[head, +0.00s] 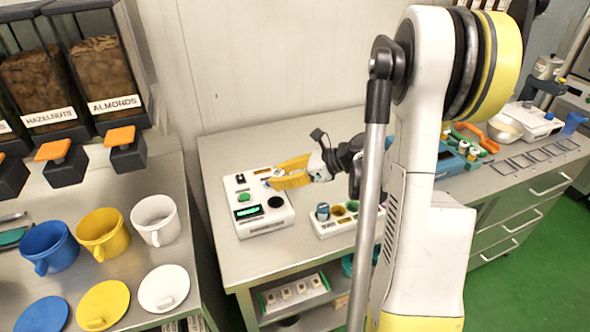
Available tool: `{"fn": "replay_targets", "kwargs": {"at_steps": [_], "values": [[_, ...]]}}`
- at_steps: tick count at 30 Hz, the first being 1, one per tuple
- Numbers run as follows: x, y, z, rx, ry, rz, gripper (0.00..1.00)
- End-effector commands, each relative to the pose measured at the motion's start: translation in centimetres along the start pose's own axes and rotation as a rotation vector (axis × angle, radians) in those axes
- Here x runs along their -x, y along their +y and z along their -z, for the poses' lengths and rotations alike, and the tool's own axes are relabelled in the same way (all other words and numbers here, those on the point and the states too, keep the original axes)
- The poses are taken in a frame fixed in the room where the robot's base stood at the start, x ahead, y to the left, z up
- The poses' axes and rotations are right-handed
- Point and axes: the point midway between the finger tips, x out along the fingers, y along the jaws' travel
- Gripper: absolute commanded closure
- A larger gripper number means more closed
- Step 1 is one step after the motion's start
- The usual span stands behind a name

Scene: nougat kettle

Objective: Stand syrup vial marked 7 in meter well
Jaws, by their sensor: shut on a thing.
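The meter (254,226) is a white box on the steel bench, with a green display, a green button and a dark round well (275,202) in its top. The well looks empty. My gripper (276,177), with yellow fingers, reaches in from the right above the back right part of the meter. It is shut on a small pale thing at its fingertips, apparently the syrup vial (277,172), mostly hidden by the fingers. No 7 can be read. The vial is behind and above the well in the picture, not in it.
A white rack (325,229) with coloured wells and a dark blue-grey vial (322,211) stands right of the meter, partly behind my arm. Blue, yellow and white mugs (156,219) and lids stand on the left counter. Bench space in front of the meter is clear.

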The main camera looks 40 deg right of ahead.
Motion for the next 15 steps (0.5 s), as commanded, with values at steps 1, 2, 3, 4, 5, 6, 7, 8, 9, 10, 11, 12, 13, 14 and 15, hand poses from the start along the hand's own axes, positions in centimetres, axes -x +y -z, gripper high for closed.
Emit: {"fn": "replay_targets", "kwargs": {"at_steps": [1,2,3,4,5,6,7,8,9,10,11,12,13,14,15], "values": [[-0.3,0.2,-0.1,0.002,0.0,-0.004,1.0],[-0.4,0.3,-0.2,0.003,0.0,-0.005,1.0],[-0.5,0.4,-0.2,0.004,0.0,-0.007,1.0],[-0.6,0.4,-0.1,0.005,0.0,-0.008,1.0],[-0.7,0.4,-0.1,0.005,0.0,-0.008,1.0],[-0.8,0.4,0.1,0.005,0.0,-0.008,1.0],[-0.8,0.4,0.2,0.005,0.0,-0.008,1.0],[-0.9,0.4,0.4,0.005,0.0,-0.008,1.0],[-1.0,0.4,0.6,0.005,0.0,-0.008,1.0],[-1.1,0.4,0.8,0.005,0.0,-0.008,1.0],[-1.3,0.4,1.1,0.005,0.0,-0.008,1.0],[-1.5,0.4,1.4,0.005,0.0,-0.008,1.0],[-1.6,0.4,1.7,0.005,0.0,-0.008,1.0],[-1.8,0.4,2.0,0.005,0.0,-0.008,1.0],[-2.0,0.4,2.4,0.005,0.0,-0.008,1.0]]}}
